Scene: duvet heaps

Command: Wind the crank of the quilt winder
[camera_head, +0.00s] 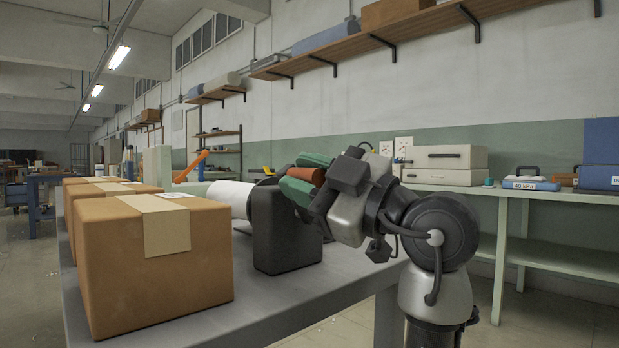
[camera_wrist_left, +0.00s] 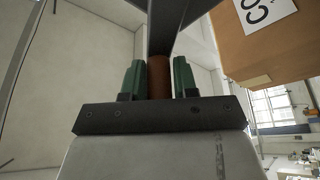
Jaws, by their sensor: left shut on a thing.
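The quilt winder stands on the grey table, with a black end housing (camera_head: 285,235) facing me and a white roll (camera_head: 230,195) behind it. Its crank handle (camera_head: 309,175) is a reddish-brown grip near the top of the housing. My left gripper (camera_head: 302,174) is shut on this handle, one green finger above it and one below. The left wrist view shows the handle (camera_wrist_left: 159,78) upright between both green fingers, with the dark crank arm (camera_wrist_left: 168,25) beyond it. The crank arm is mostly hidden in the head view. My right gripper is not in view.
Several taped cardboard boxes (camera_head: 120,270) line the left of the grey table (camera_head: 240,328). A pale green side bench (camera_head: 560,197) at right holds white cases (camera_head: 443,158) and a blue-handled item (camera_head: 531,184). A wall shelf (camera_head: 400,35) runs above.

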